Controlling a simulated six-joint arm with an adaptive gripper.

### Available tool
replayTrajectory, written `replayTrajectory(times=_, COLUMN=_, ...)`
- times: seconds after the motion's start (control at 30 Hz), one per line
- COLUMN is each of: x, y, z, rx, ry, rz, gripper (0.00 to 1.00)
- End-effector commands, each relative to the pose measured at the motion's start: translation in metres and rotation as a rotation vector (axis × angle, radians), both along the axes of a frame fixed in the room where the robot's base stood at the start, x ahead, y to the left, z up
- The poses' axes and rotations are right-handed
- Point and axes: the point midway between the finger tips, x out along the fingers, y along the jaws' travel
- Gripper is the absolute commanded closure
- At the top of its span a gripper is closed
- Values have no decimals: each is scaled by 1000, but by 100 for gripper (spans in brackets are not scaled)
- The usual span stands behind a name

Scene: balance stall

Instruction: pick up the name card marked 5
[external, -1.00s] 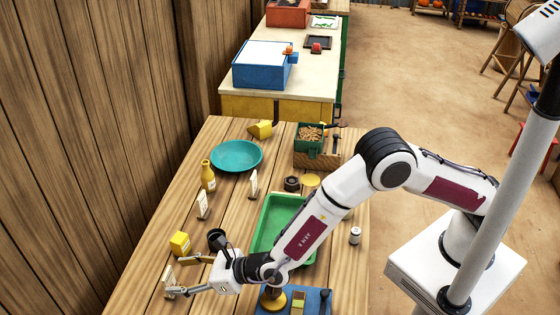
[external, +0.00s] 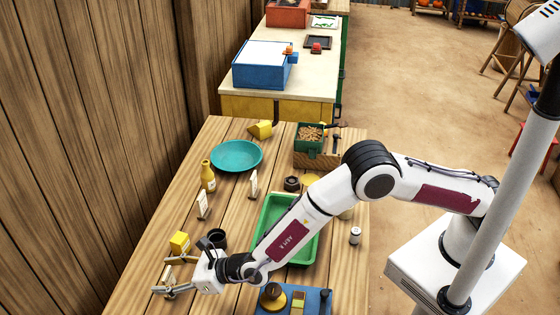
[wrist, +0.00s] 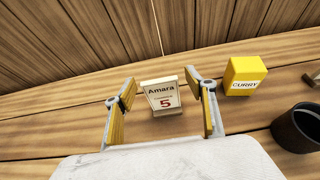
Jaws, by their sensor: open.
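The white name card (wrist: 162,95), reading "Amara" with a red 5, stands on the wooden table in the wrist view. My gripper (wrist: 161,86) is open, with one finger on each side of the card and a visible gap to each. In the external view my gripper (external: 166,276) is low over the table's near left part, fingers pointing left. The card (external: 168,274) shows small between the fingers there, its marking too small to read.
A yellow CURRY box (wrist: 245,76) and a dark cup (wrist: 297,128) stand right of the card. Two other cards (external: 203,205) (external: 253,184) stand farther back. A green tray (external: 262,222) and a blue board (external: 318,298) lie to the right. A plank wall bounds the left.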

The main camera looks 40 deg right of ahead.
Motion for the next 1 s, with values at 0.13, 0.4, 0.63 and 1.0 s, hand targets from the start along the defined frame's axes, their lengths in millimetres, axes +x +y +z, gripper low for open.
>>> replayTrajectory(times=0.13, x=2, y=2, z=-1, rx=0, ry=0, rz=0, gripper=44)
replayTrajectory(times=0.4, x=2, y=2, z=-1, rx=0, ry=0, rz=0, gripper=44)
replayTrajectory(times=0.63, x=2, y=2, z=-1, rx=1, ry=1, rz=0, gripper=50)
replayTrajectory(times=1.0, x=2, y=2, z=-1, rx=1, ry=1, rz=0, gripper=90)
